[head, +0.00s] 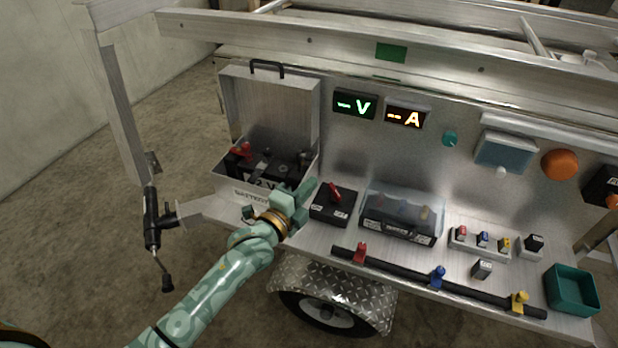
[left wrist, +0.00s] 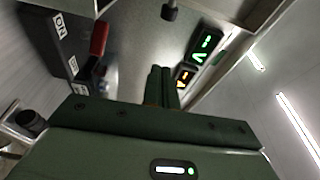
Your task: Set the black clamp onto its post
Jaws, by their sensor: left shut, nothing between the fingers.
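The open aluminium battery box (head: 228,184) holds a dark battery (head: 262,166). A red clamp (head: 240,150) is at the battery's left end. A dark shape (head: 304,158) at the right end looks like the black clamp; I cannot tell whether it sits on a post. My left gripper (head: 309,188) is in front of the box's right front corner, with its fingers shut and empty. The fingers (left wrist: 161,85) also show together in the left wrist view, with nothing between them. My right gripper is not in view.
A black switch box with a red handle (head: 334,193) stands just right of my left gripper. A clear-covered box (head: 402,212) is beyond it. The box lid (head: 270,103) stands open behind the battery. A black rail (head: 400,268) runs along the front edge. Voltage (head: 355,104) and current (head: 406,117) displays show dashes.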

